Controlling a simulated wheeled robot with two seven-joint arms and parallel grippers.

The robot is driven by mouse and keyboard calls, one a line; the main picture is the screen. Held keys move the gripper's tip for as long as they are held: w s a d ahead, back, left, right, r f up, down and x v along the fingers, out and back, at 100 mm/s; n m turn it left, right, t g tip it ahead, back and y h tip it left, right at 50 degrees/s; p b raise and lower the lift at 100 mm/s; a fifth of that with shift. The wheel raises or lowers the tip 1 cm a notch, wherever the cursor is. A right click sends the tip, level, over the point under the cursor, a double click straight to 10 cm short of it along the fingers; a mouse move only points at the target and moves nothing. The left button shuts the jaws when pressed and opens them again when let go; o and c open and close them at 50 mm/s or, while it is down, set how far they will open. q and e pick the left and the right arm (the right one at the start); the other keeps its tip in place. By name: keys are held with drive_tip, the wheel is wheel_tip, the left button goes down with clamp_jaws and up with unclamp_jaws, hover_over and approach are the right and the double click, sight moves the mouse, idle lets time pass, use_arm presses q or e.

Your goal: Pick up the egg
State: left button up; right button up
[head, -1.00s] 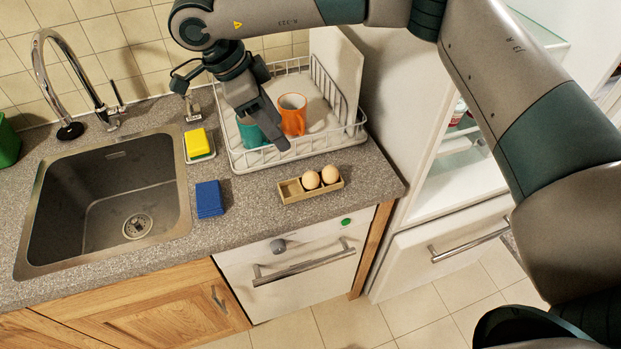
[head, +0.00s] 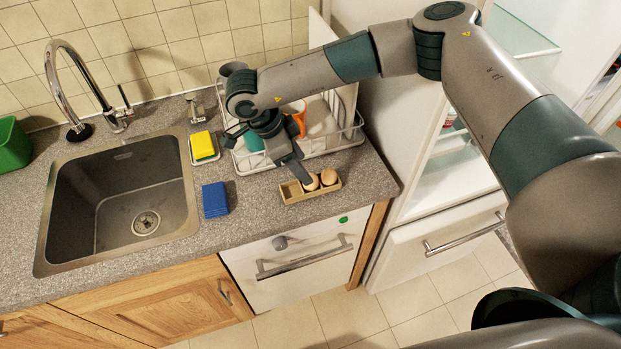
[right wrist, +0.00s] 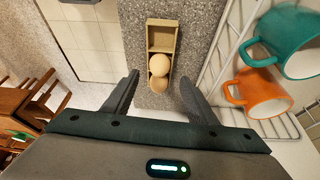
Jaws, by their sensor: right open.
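Two brown eggs sit in a small wooden tray (head: 293,196) on the counter. In the head view the right egg (head: 329,177) is clear, and the left egg (head: 312,183) is partly behind my gripper. My right gripper (head: 302,178) is just above the tray. In the right wrist view the open fingers of my right gripper (right wrist: 157,88) stand to either side of the tray. One egg (right wrist: 158,65) lies ahead between them, and another egg (right wrist: 157,84) shows just below it, partly hidden. An empty compartment (right wrist: 161,39) is at the tray's far end. My left gripper is not in view.
A white dish rack (head: 345,140) with an orange mug (right wrist: 262,95) and a teal mug (right wrist: 290,42) stands close behind the tray. A blue sponge (head: 215,200), a yellow sponge (head: 202,145) and the sink (head: 120,200) are to the left. The open fridge is at right.

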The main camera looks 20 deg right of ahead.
drive_tip(key=shift+d+f+p, duration=0.1)
drive_tip(key=shift+f+p, duration=0.15)
drive_tip(key=shift+p, duration=0.3)
drive_tip(key=shift+p+x, duration=1)
drive_tip(key=shift+p, duration=0.15)
drive_tip(key=shift+p+x, duration=0.45)
drive_tip(key=shift+x, duration=0.55)
drive_tip(key=shift+f, duration=0.35)
drive_tip(key=c, duration=0.8)
